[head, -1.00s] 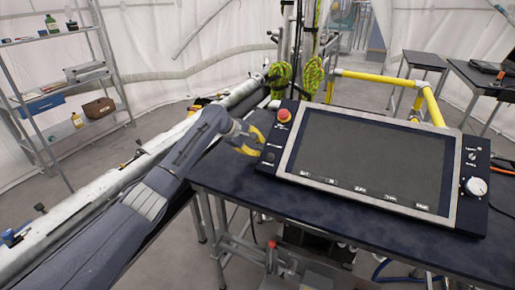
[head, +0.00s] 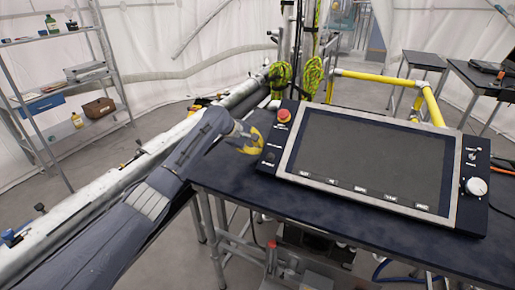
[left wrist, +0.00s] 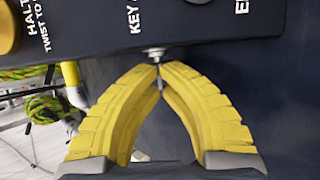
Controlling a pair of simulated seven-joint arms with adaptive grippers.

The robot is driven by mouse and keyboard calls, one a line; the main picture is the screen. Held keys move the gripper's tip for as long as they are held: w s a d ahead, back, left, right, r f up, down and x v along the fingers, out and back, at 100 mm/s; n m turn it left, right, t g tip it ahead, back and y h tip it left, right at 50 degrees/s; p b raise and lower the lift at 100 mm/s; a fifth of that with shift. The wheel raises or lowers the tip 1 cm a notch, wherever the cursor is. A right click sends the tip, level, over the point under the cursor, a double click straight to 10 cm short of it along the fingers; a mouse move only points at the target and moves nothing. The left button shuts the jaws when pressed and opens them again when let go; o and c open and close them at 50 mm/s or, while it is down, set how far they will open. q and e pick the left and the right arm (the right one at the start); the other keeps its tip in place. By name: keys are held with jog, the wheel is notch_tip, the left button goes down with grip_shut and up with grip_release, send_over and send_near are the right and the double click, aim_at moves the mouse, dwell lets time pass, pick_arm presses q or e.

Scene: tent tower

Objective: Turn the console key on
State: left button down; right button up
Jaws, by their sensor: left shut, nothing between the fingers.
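The console (head: 365,158) is a dark, tilted panel with a large blank screen, standing on the dark table. Its left strip carries a red knob (head: 284,115) and small controls below. In the left wrist view, a small silver key (left wrist: 155,54) sticks out of the panel by a partly cut-off "KEY" label. My left gripper (head: 259,142) is at the console's left edge. In the wrist view its yellow fingers (left wrist: 159,76) meet at the tips, just short of the key, with nothing between them. I cannot tell whether the tips touch the key. My right gripper is out of view.
The dark table (head: 345,228) is clear in front of the console. A white knob (head: 476,186) sits on the console's right strip. Yellow railing (head: 385,82) and green rope (head: 281,77) stand behind. A shelf rack (head: 62,75) is at the far left.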

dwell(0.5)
pick_arm(q)
jog(key=shift+s+f+m+t+h, duration=0.15)
jog(key=shift+t+h, duration=0.15)
jog(key=shift+t, duration=0.2)
jog(key=shift+f+m+t+h, duration=0.15)
jog(key=shift+t+h, duration=0.15)
jog(key=shift+t, duration=0.2)
jog(key=shift+s+m+t+h, duration=0.1)
jog(key=shift+m+t+h, duration=0.4)
jog(key=shift+t+h, duration=0.9)
jog(key=shift+t, duration=0.4)
jog(key=c, duration=1.6)
grip_release()
jog(key=shift+a+y, duration=0.1)
jog(key=shift+y, duration=0.3)
